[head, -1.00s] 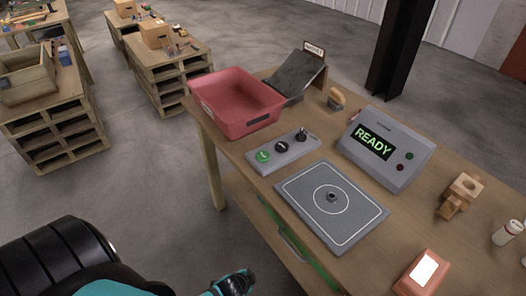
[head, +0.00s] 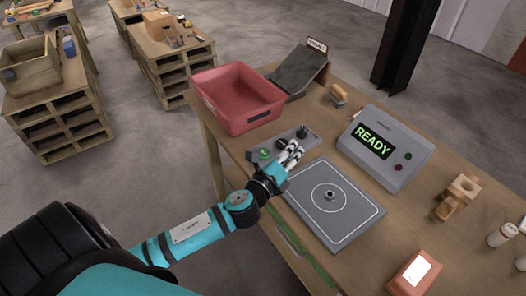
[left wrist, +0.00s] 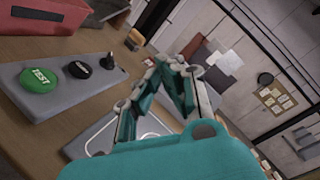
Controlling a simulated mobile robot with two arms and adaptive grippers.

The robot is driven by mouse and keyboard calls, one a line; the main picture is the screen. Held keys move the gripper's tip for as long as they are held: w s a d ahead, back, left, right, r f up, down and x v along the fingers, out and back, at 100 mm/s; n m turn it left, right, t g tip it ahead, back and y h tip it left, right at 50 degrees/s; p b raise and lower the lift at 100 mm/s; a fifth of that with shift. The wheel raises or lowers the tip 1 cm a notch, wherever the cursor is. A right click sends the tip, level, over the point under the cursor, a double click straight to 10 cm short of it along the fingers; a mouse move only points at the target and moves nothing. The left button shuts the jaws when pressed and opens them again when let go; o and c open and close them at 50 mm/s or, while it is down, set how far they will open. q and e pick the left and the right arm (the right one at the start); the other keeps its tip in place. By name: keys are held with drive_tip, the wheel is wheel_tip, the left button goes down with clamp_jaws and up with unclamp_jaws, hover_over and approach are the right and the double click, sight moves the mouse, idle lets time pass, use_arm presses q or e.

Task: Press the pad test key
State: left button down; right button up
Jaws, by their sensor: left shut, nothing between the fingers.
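The green key marked TEST (left wrist: 38,80) sits on a sloped grey key box (left wrist: 52,104), beside a black key (left wrist: 79,69) and a small black knob (left wrist: 112,60). In the head view the green key (head: 263,154) shows just left of my left gripper (head: 293,149), which partly covers the key box. My left gripper is shut and empty, and in the left wrist view its fingers (left wrist: 176,62) appear right of the keys. Whether it touches the box cannot be told. The grey pad (head: 330,205) with a white circle and a small dark part at its centre lies in front.
A grey console (head: 383,148) reads READY and has a red and a green button. A red bin (head: 238,115) stands behind the key box, with a dark chute (head: 299,72) beside it. Wooden blocks (head: 458,194) and an orange device (head: 409,270) lie to the right.

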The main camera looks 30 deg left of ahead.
use_arm(q)
drive_tip(key=w+d+r+m+g+h, duration=0.25)
drive_tip(key=m+h, duration=0.25)
drive_tip(key=m, duration=0.7)
drive_tip(key=w+d+r+m+g+h, duration=0.1)
drive_tip(key=d+r+m+h, duration=0.3)
drive_tip(key=m, duration=0.8)
drive_tip(key=w+a+f+m+g+y, duration=0.1)
drive_tip(key=a+f+m+g+y, duration=0.1)
drive_tip(key=a+m, duration=0.6)
drive_tip(key=w+a+f+m+g+y, duration=0.1)
drive_tip(key=a+f+m+g+y, duration=0.2)
drive_tip(key=a+m, duration=0.5)
drive_tip(key=a+f+y, duration=0.1)
drive_tip(key=a+y, duration=0.1)
drive_tip(key=a, duration=0.2)
drive_tip(key=shift+w+a+f+y+p, duration=0.25)
drive_tip(key=shift+w+a+y+p, duration=0.05)
drive_tip(key=shift+w+a, duration=0.05)
drive_tip(key=shift+g, duration=0.25)
